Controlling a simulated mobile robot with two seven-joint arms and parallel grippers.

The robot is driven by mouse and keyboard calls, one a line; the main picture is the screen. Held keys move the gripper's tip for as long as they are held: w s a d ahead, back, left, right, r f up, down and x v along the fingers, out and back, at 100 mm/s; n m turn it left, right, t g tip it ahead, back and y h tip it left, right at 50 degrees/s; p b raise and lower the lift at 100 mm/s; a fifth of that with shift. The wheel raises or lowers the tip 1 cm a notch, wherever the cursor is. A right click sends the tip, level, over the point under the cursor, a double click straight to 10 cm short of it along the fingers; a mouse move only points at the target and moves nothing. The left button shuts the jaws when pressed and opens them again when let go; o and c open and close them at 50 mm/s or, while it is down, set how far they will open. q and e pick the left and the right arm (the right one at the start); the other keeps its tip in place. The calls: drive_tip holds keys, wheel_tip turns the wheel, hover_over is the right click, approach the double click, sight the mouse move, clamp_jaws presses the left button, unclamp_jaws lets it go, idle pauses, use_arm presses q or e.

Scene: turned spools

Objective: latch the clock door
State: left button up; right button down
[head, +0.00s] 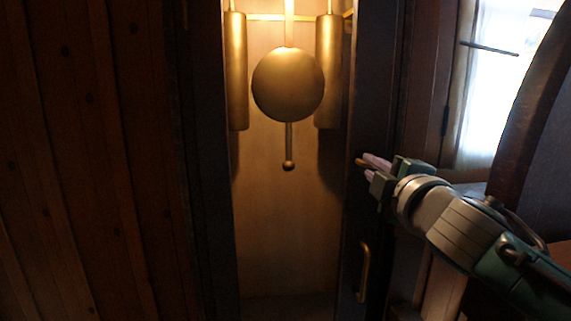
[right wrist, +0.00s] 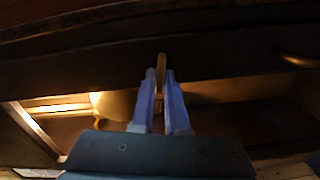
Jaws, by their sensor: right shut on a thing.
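The clock door (head: 368,205) shows as a dark wooden frame around the lit case; I cannot tell whether it is fully flush. A small brass latch (head: 361,162) sits on the door's right side. My right gripper (head: 372,166) comes in from the right and is shut on the latch. In the right wrist view, the latch (right wrist: 161,64) stands between the fingertips of the gripper (right wrist: 161,78), roughly in line with the fingers. The fingers hide part of the latch. My left gripper is in neither view.
A brass handle (head: 364,272) is on the door below the latch. Behind the door hang a round pendulum (head: 288,85) and two brass weights (head: 236,70). Wood panelling (head: 90,160) is at left. A bright window (head: 495,85) and a curved dark wooden piece (head: 535,110) are at right.

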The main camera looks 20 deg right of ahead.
drive_tip(key=shift+n, duration=1.2)
drive_tip(key=c, duration=0.9)
unclamp_jaws()
drive_tip(key=shift+c, duration=0.2)
drive_tip(key=shift+s+a, duration=0.1)
drive_tip(key=shift+s, duration=0.5)
drive_tip(key=v, duration=0.9)
drive_tip(key=shift+w, duration=0.1)
